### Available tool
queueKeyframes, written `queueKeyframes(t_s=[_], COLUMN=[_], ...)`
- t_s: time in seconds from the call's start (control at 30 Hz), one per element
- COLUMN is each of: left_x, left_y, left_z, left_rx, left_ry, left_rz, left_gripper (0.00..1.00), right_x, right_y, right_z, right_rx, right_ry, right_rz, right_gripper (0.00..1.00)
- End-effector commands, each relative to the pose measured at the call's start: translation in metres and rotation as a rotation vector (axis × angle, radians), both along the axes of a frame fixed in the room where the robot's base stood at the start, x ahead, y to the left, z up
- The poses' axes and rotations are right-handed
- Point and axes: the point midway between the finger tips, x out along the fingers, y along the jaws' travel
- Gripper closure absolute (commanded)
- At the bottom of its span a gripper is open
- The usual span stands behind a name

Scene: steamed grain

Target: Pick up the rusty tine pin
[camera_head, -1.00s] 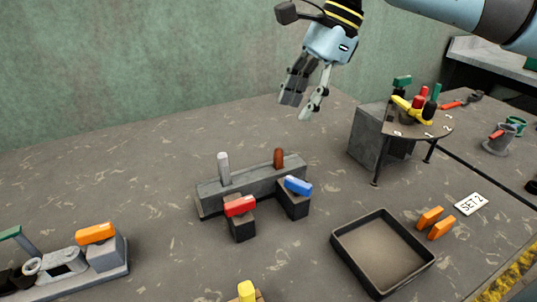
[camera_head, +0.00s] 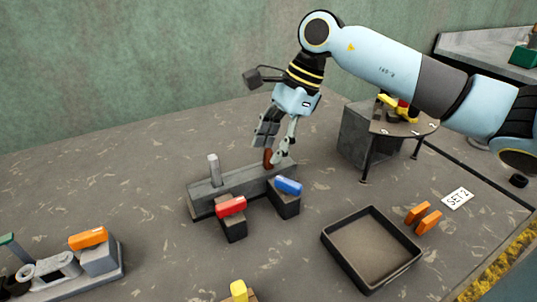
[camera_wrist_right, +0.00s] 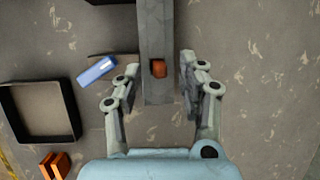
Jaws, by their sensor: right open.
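The rusty tine pin (camera_head: 268,158) stands upright on the right part of a grey bar block (camera_head: 234,190). In the right wrist view the pin (camera_wrist_right: 158,68) is seen from above, near the bar's end. My right gripper (camera_head: 273,152) is open, pointing down, with its fingers around the pin's upper part in the head view. In the right wrist view the fingers (camera_wrist_right: 156,85) stand on both sides of the bar with gaps, and the pin lies between them. I cannot tell whether a finger touches it. My left gripper is out of view.
A pale grey pin (camera_head: 213,168) stands on the bar's left part. Red (camera_head: 231,206) and blue (camera_head: 289,186) pieces lie on dark blocks in front. An empty dark tray (camera_head: 340,272) is at front right, near orange pieces (camera_head: 428,222). A round stand (camera_head: 385,130) is behind right.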

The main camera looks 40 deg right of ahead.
Motion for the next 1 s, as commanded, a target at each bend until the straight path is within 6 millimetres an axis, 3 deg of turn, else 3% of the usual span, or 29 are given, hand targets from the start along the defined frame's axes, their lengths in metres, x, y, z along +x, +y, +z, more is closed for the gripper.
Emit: queueKeyframes(t_s=[0.03,0.37,0.87,1.0], left_x=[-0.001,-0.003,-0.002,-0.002], left_y=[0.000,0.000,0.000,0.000], left_z=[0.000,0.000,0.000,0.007], left_rx=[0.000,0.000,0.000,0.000], left_ry=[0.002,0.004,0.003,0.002], left_rz=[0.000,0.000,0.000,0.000], left_gripper=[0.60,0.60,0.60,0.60], right_x=[0.000,0.000,0.000,0.001], right_y=[0.000,0.000,0.000,0.000], right_z=[0.000,0.000,0.001,0.014], right_rx=[0.000,0.000,0.000,-0.001], right_ry=[0.000,0.000,-0.001,-0.003], right_rz=[0.000,0.000,0.000,0.000], right_gripper=[0.59,1.00,1.00,1.00])
